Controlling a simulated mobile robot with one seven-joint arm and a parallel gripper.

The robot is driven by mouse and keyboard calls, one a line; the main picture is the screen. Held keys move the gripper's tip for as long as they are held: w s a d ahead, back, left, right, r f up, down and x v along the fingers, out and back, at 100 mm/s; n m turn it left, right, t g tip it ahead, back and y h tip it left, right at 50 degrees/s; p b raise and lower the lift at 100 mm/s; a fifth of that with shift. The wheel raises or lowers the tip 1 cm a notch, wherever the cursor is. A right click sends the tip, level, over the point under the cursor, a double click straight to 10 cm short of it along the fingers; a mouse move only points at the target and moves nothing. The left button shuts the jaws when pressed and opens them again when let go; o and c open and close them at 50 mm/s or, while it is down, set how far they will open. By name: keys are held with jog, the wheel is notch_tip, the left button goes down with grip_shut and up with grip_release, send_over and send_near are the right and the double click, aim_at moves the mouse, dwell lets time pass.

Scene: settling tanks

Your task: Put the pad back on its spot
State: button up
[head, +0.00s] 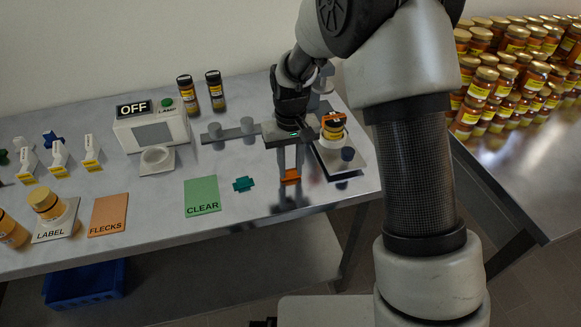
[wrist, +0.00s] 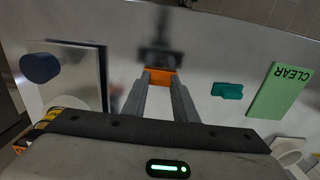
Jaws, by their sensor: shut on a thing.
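My gripper (head: 291,180) points down over the front right of the table. Its two fingers are shut on a small orange pad (head: 291,176). In the wrist view the orange pad (wrist: 158,76) shows between the fingertips, partly hidden by them. A dark shadow or reflection lies on the metal beside it, and I cannot tell how high the pad is above the table. No marked spot is clearly identifiable.
A green CLEAR card (head: 202,196) and an orange FLECKS card (head: 109,215) lie left. A plate (head: 330,158) with a blue knob (head: 347,154) and a jar (head: 333,127) stands right of my gripper. A white OFF box (head: 152,131) and dark jars (head: 216,91) stand behind.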

jog(key=shift+f, duration=0.1)
jog(key=shift+f, duration=0.15)
jog(key=o, duration=1)
jog(key=shift+o, duration=0.2)
